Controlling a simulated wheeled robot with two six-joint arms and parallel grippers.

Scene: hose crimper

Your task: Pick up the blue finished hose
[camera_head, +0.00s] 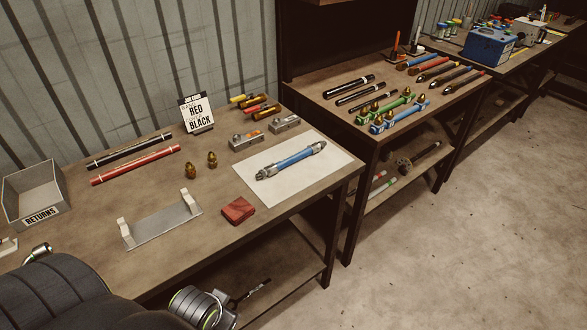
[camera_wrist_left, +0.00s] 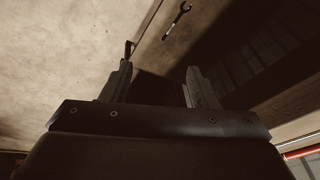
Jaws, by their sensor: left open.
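The blue finished hose (camera_head: 291,161) lies on a white mat (camera_head: 262,190) at the right end of the near workbench. It has silver metal fittings at both ends and lies at a slant. Nothing touches it but the mat. My left gripper (camera_wrist_left: 159,78) is open and empty in the left wrist view, its two dark fingers apart. The hose does not show clearly in that view. In the head view my left arm is low at the front left, below the bench's front edge, well away from the hose. My right gripper is not in view.
A grey RETURNS bin (camera_head: 35,193) is at left. A second bench (camera_head: 335,107) holds more hoses. A wrench (camera_wrist_left: 177,19) shows in the wrist view.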

